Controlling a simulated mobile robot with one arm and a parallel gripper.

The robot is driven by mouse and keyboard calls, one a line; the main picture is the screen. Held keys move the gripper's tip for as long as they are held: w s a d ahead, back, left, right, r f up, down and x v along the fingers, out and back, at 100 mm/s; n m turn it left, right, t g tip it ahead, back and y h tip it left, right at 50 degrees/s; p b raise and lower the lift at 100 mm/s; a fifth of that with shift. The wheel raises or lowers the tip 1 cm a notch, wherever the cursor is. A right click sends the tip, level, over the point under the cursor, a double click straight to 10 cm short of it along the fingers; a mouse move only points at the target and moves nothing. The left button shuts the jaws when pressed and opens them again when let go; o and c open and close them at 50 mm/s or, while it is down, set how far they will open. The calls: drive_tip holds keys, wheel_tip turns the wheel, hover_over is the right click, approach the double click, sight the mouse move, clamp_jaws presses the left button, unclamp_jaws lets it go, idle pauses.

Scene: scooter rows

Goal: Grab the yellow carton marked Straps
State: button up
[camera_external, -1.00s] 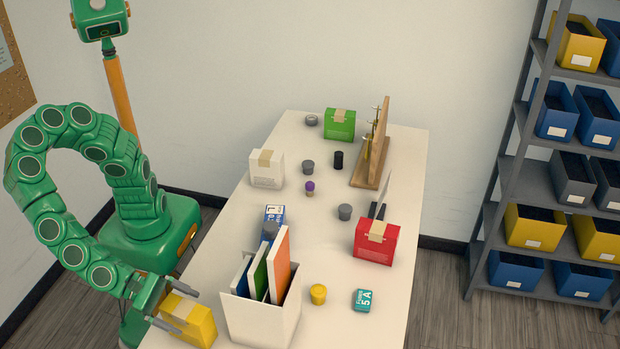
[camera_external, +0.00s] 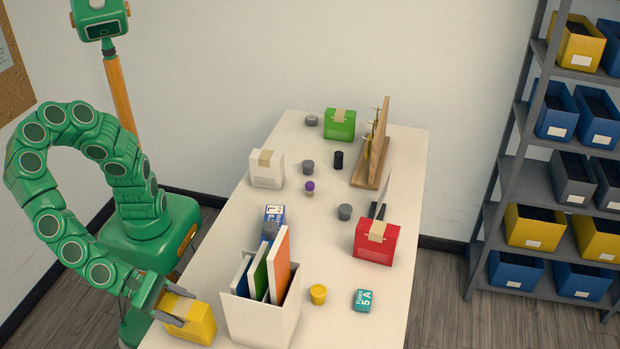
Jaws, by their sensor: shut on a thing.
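The yellow carton (camera_external: 198,324) stands at the near left corner of the white table, left of the white file box. A tan tape strip runs over its top; no Straps marking can be read from this side. My gripper (camera_external: 180,308) reaches in from the left and is shut on the carton, one finger at its far side and one at its near side. The carton appears to rest on the table.
The white file box (camera_external: 262,318) with upright folders stands close to the carton's right.

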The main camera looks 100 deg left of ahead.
wheel_tip(320, 180, up, 2)
drive_tip(key=shift+r, duration=0.15)
drive_tip(key=s+a+r, duration=0.3)
drive_tip(key=r, duration=0.2)
drive_tip(key=shift+s+r, duration=0.35)
drive_tip(key=s+a+r, duration=0.1)
drive_tip(key=s+a, duration=0.1)
drive_tip(key=s+a+r, duration=0.1)
drive_tip(key=s+a, duration=0.1)
drive_tip(key=s+a+r, duration=0.2)
drive_tip(key=shift+s+a, duration=0.2)
drive_tip(key=shift+s, duration=0.15)
